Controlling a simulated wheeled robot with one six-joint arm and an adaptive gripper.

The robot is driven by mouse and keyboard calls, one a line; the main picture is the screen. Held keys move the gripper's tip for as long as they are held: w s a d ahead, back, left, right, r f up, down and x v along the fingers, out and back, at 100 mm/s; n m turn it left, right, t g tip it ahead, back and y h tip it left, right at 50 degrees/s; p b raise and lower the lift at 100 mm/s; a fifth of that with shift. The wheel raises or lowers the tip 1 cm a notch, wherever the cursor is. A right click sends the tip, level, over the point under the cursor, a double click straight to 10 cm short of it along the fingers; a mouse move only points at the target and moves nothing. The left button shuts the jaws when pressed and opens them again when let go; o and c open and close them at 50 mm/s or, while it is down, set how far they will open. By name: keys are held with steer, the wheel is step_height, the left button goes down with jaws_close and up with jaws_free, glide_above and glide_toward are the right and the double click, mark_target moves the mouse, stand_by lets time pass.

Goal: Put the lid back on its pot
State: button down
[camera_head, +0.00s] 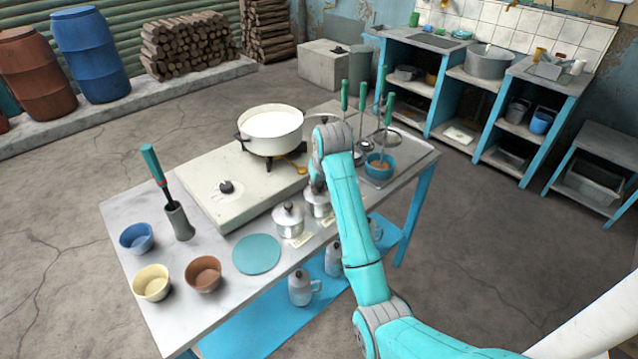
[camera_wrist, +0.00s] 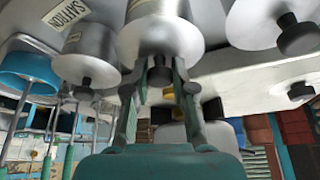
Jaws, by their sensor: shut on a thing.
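My gripper (camera_head: 317,186) is over a small metal pot (camera_head: 318,204) on the table, just behind another lidded pot (camera_head: 289,222). In the wrist view, which is upside down, my gripper (camera_wrist: 160,69) is shut around the dark knob (camera_wrist: 160,78) of a metal lid. The pot body (camera_wrist: 158,12) shows beyond the knob. I cannot tell whether the lid is seated or slightly raised. A lidded pot (camera_wrist: 86,52) by a "SAFFRON" label is beside it, and another lidded pot (camera_wrist: 262,18) is on the other side.
A large white pot of milk (camera_head: 271,124) stands on the stove (camera_head: 220,178). Ladles hang near a blue bowl (camera_head: 373,174). A teal round mat (camera_head: 257,254) and small bowls (camera_head: 151,283) lie at the near left. Jugs (camera_head: 301,288) stand on the lower shelf.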

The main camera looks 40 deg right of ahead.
mark_target(322, 198)
steer(key=shift+f, duration=0.15)
steer(key=c, duration=0.9)
jaws_free()
steer(key=v, duration=0.7)
steer(key=shift+s, duration=0.1)
